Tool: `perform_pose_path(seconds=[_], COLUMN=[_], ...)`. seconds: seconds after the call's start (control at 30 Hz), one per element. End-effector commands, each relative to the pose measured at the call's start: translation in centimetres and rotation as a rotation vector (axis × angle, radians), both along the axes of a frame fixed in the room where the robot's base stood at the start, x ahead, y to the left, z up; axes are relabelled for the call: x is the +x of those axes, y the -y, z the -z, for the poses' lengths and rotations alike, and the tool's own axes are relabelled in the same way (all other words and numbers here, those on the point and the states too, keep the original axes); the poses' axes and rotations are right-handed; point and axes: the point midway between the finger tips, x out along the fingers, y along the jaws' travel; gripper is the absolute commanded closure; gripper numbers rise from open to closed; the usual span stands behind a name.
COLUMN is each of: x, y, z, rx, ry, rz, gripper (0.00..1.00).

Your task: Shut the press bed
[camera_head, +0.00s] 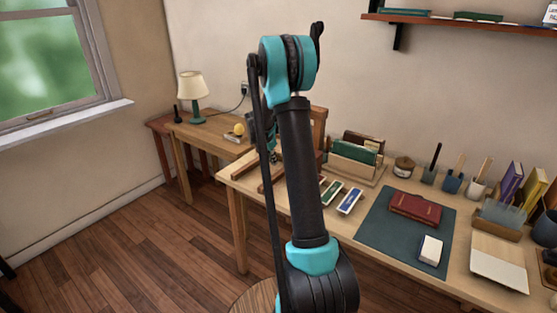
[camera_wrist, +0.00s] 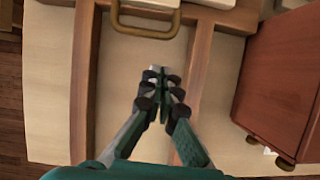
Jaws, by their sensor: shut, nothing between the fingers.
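My gripper (camera_wrist: 158,80) is shut and empty in the wrist view, with its fingertips just below a brass bow handle (camera_wrist: 146,32) in the picture. In the head view the wooden press frame (camera_head: 319,125) stands at the table's left end, largely hidden behind my arm, so how far the bed is out cannot be judged there.
A reddish-brown wooden box (camera_wrist: 280,80) stands right of the rails. On the table (camera_head: 400,262) are green and blue boxes (camera_head: 350,200), a dark mat (camera_head: 375,230) with a red book (camera_head: 415,208), and a file holder (camera_head: 352,163). A lamp (camera_head: 194,88) stands on the back-left table.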

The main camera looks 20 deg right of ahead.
Motion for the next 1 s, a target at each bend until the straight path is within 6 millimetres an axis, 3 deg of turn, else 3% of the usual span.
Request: perform_pose_path(seconds=[0.03, 0.4, 0.67, 0.83, 1.0], x=[-0.3, -1.9, -2.7, -6.4, -13.1], y=[-1.0, -3.3, -4.0, -4.9, -6.3], z=[-0.3, -7.3, -9.1, -9.6, -9.5], rx=[0.001, 0.003, 0.01, 0.087, 0.232], ry=[0.0, -0.003, 0.005, 0.082, 0.205], rz=[-0.002, -0.002, 0.019, 0.2, 0.538], gripper=[1.0, 1.0, 1.0, 1.0, 1.0])
